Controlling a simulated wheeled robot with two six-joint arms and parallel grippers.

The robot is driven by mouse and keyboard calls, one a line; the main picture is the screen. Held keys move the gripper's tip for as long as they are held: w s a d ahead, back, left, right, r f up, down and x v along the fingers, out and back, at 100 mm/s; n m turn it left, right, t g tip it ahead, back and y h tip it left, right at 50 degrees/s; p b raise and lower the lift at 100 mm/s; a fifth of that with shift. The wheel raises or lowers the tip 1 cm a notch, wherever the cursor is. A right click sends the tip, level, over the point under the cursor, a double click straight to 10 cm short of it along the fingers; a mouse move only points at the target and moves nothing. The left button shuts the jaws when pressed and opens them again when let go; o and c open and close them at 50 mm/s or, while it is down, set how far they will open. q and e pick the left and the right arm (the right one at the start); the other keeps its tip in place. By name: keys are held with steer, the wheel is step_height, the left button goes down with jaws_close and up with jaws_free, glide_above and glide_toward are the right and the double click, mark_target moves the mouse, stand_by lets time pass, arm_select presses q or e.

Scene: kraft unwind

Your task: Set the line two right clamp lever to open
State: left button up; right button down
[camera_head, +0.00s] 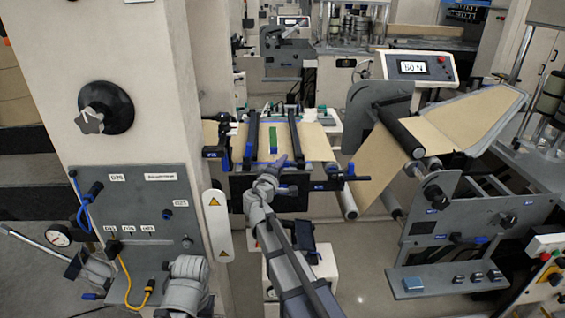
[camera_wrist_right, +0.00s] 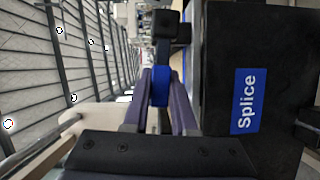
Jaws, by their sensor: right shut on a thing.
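The splice table (camera_head: 262,184) stands in the middle of the head view, with brown web across it. Two black clamp bars lie over it, a left one (camera_head: 252,138) and a right one (camera_head: 295,132). My right gripper (camera_head: 287,163) reaches the table's front edge, near the right bar's near end. In the right wrist view, its two purple fingers (camera_wrist_right: 161,100) are shut on the blue grip of the clamp lever (camera_wrist_right: 160,86), which has a black arm beyond. Grey joints of my left arm (camera_head: 186,287) show at lower left; I cannot make out its fingers.
A black block with a blue Splice label (camera_wrist_right: 245,100) stands close beside my right fingers. A panel (camera_head: 140,225) with a gauge and hoses is at left. A screen (camera_head: 420,67) and rollers stand at right. Floor shows between the machines.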

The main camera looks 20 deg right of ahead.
mark_target(299, 161)
steer(key=r+m+p, duration=0.1)
steer(key=p, duration=0.1)
steer(key=d+r+m+y+p, duration=0.1)
steer(key=m+p, duration=0.1)
steer(key=r+m+g+y+p, duration=0.1)
steer(key=m+p, duration=0.1)
steer(key=p, duration=0.1)
steer(key=shift+s+d+r, duration=0.15)
steer(key=shift+s+r, duration=0.1)
steer(key=shift+r, duration=0.05)
steer(key=shift+s+d+r+m+y+p, duration=0.1)
steer(key=shift+d+r+m+y+p, duration=0.35)
steer(key=shift+m+p, duration=0.4)
steer(key=shift+s+d+r+m+y+p, duration=0.15)
steer(key=shift+d+m+y+p, duration=0.2)
steer(key=shift+m+p, duration=0.25)
steer(key=shift+s+d+r+m+y+p, duration=0.1)
steer(key=shift+d+m+y+p, duration=0.1)
steer(key=shift+m+y+p, duration=0.3)
steer(key=shift+d+r+m+y, duration=0.1)
steer(key=shift+d+m+y, duration=0.2)
steer(key=shift+m, duration=0.15)
steer(key=shift+s+d+m+y+p, duration=0.2)
steer(key=shift+d+m+y+p, duration=0.3)
steer(key=shift+m+p, duration=0.1)
steer(key=c, duration=0.7)
jaws_free()
steer(key=shift+r, duration=0.1)
